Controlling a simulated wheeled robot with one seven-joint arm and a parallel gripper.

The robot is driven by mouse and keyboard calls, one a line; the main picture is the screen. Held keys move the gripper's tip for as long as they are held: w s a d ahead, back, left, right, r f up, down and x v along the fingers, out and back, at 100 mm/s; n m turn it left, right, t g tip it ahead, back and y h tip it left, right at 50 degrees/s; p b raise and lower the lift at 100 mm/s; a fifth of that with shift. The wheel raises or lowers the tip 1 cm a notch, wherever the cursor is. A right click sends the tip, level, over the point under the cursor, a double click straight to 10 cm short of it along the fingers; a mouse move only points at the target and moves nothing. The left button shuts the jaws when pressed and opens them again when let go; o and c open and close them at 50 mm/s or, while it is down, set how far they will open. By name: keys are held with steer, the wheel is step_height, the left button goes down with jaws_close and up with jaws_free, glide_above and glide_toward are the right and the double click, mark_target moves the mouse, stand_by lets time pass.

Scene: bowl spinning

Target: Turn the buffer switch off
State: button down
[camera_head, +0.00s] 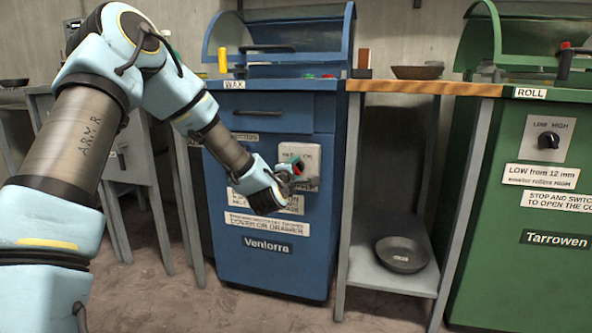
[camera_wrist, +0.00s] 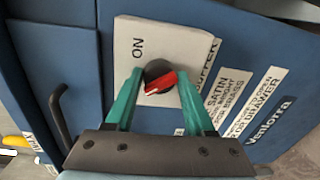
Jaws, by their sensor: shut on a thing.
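The buffer switch is a red knob (camera_wrist: 160,82) on a dark round base, on a white plate (camera_wrist: 190,42) marked ON, with a partly hidden word ending "FFER". The plate (camera_head: 311,151) is on the front of the blue machine in the head view, and a bit of the red knob (camera_head: 299,169) shows beside my fingers. My gripper (camera_wrist: 160,78) has its two green fingers on either side of the knob and is shut on it. In the head view, my gripper (camera_head: 294,172) covers the plate's lower part. The knob's white mark points toward the lower left in the wrist view.
The blue machine (camera_head: 260,268) has a drawer with a dark handle (camera_wrist: 60,115) and white instruction labels. A side table (camera_head: 425,88) with a pan (camera_head: 401,254) on its lower shelf stands at its right. A green machine (camera_head: 541,275) with its own black knob (camera_head: 549,140) stands further right.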

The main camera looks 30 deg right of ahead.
steer(key=shift+r+n, duration=0.1)
steer(key=shift+n, duration=0.4)
steer(key=shift+c, duration=1.4)
jaws_free()
steer(key=p+v, duration=0.2)
steer(key=v, duration=0.8)
steer(key=shift+s+a, duration=0.3)
